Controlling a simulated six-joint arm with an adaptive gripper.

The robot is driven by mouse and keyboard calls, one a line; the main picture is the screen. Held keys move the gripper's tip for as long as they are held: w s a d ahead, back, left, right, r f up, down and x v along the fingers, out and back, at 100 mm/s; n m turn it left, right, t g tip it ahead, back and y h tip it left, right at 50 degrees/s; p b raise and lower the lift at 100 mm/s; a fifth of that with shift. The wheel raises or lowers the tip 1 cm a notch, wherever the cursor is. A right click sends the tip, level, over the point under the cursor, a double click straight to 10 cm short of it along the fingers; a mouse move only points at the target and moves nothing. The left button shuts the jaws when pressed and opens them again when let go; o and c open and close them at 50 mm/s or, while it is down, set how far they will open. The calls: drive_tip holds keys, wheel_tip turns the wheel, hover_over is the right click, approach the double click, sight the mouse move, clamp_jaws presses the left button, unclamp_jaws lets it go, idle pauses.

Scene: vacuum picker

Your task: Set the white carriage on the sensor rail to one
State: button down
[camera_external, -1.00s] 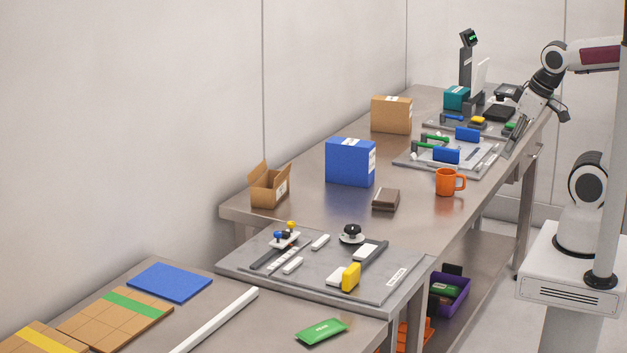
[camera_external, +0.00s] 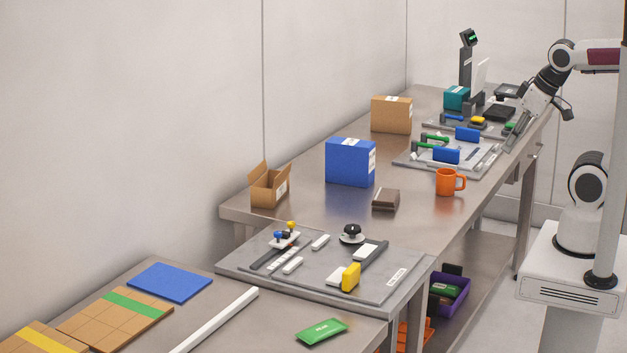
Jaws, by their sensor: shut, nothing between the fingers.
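My gripper (camera_external: 508,149) is shut with nothing in it. It points down and to the left at the right edge of the grey board (camera_external: 405,163) in the middle of the long bench. A pale rail-like strip (camera_external: 488,160) runs along that board's right side, just left of my fingertips. A small whitish part at its far end may be the white carriage, but it is too small to be sure. I cannot tell whether my fingers touch it. Any scale marks are unreadable.
Blue blocks (camera_external: 446,155) and green-handled parts stand on the same board. An orange mug (camera_external: 445,182) stands in front of it. A farther board (camera_external: 432,125) holds a yellow button. A nearer panel (camera_external: 330,283) carries knobs and sliders.

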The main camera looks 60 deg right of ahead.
drive_tip(key=f, duration=0.1)
drive_tip(key=m+y, duration=0.2)
drive_tip(key=y, duration=0.2)
hover_over(291, 239)
drive_tip(key=s+d, duration=0.4)
drive_tip(key=s, duration=0.1)
wheel_tip(291, 239, down, 13)
drive_tip(key=shift+w+a+r+t, duration=0.15)
drive_tip(key=shift+w+t, duration=0.05)
drive_tip(key=shift+t, duration=0.1)
drive_tip(key=shift+x, duration=5)
drive_tip(key=shift+a, duration=0.1)
